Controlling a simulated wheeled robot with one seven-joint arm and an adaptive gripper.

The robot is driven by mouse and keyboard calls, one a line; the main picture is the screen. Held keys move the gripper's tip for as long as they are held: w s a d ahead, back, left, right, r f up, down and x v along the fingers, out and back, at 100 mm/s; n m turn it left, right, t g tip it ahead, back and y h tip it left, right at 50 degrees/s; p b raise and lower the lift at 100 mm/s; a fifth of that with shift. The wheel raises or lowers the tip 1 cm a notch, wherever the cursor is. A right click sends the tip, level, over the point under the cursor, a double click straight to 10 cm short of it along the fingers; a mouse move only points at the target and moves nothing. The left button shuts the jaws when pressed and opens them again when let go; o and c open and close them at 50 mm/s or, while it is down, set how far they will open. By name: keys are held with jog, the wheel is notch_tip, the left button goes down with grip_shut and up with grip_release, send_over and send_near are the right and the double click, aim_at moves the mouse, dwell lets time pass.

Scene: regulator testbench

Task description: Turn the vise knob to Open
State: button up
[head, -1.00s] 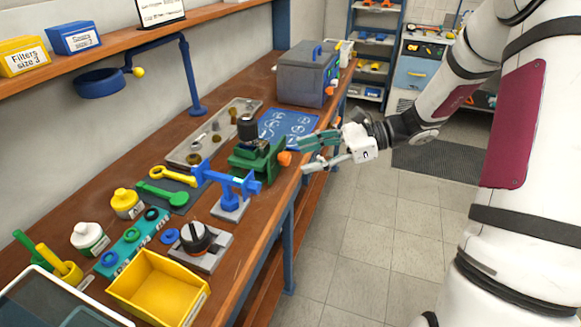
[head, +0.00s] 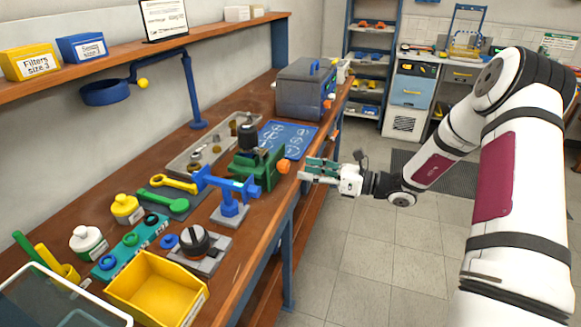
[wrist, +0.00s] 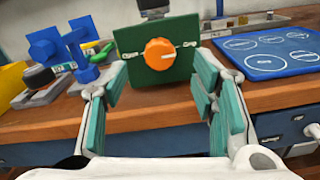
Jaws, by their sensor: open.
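The green vise (head: 256,166) stands at the front edge of the wooden bench, with a dark cylindrical part (head: 247,137) held on top. Its orange knob (head: 284,166) faces out over the edge toward my gripper. In the wrist view the knob (wrist: 160,54) sits on the green face plate (wrist: 128,73), with a white pointer line lying nearly horizontal and small labels to its left and right, too small to read. My gripper (head: 303,171) is open and empty, just in front of the knob. In the wrist view its teal-padded fingers (wrist: 155,90) lie either side below the knob, apart from it.
A blue marked mat (head: 287,139) and a grey case (head: 306,90) are behind the vise. A blue stand (head: 232,205), a dial block (head: 196,243) and a yellow bin (head: 157,288) are nearer. The floor right of the bench is clear.

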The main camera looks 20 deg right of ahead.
aim_at(288, 166)
jog(key=x, duration=0.6)
jog(key=c, duration=1.2)
